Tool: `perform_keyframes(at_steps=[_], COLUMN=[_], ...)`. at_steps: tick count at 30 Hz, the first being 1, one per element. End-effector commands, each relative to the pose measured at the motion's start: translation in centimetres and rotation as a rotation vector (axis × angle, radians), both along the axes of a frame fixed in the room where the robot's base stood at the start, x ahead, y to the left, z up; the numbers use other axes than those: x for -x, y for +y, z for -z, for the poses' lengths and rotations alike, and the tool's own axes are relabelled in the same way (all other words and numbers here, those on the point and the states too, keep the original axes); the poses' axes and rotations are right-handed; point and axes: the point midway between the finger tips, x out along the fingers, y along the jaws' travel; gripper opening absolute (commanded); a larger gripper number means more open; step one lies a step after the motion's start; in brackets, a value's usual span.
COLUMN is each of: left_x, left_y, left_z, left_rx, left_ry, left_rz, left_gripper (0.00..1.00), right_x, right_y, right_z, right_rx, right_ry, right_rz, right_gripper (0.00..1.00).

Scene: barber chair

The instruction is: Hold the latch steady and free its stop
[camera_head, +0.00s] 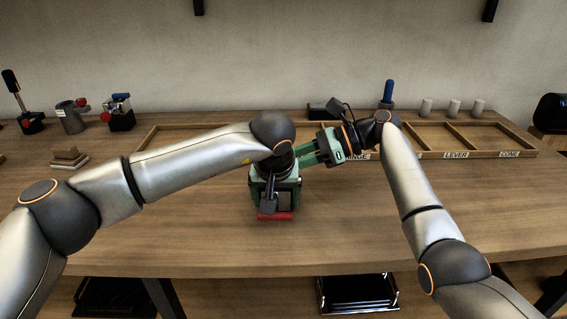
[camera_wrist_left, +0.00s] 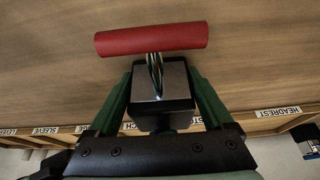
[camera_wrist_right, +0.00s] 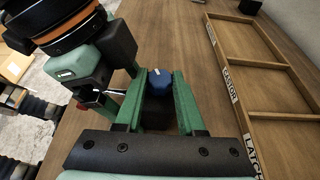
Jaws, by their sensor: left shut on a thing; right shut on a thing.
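The latch (camera_wrist_left: 161,80) is a dark block with a silver top and a red handle bar (camera_wrist_left: 152,39) on a thin stem. In the head view the red bar (camera_head: 276,216) shows at the front of the latch, near the table's middle. My left gripper (camera_wrist_left: 160,92) is shut on the latch's block, one green finger on each side. The stop appears as a blue knob (camera_wrist_right: 160,82) in the right wrist view. My right gripper (camera_wrist_right: 162,88) comes in from the right and is shut on this knob. In the head view the knob is hidden behind the grippers.
A shallow wooden tray (camera_head: 530,154) with labelled compartments lies behind the arms. A blue-topped post (camera_head: 388,93) and grey cylinders (camera_head: 454,107) stand behind the tray. The front of the table is clear.

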Motion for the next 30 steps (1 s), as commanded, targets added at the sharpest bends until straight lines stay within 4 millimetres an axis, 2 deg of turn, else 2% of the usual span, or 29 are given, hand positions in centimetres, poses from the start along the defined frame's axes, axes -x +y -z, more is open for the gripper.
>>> perform_keyframes(at_steps=[17,18,21,30], left_x=[-0.01,-0.01,-0.01,-0.01], left_y=[0.09,0.09,0.09,0.08], left_z=[0.05,0.05,0.05,0.04], left_rx=[-0.001,-0.001,-0.001,-0.002], left_ry=[0.001,0.001,0.001,0.001], left_rz=[-0.003,-0.003,-0.003,-0.002], left_gripper=[0.00,0.00,0.00,0.00], right_x=[0.12,0.12,0.11,0.02], right_y=[-0.04,-0.03,-0.03,-0.35], right_z=[0.06,0.06,0.06,-0.15], right_rx=[-0.002,-0.002,-0.002,-0.002], right_ry=[0.001,0.001,0.002,-0.001], right_rz=[-0.056,-0.056,-0.056,-0.052], right_gripper=[0.00,0.41,0.51,0.51])
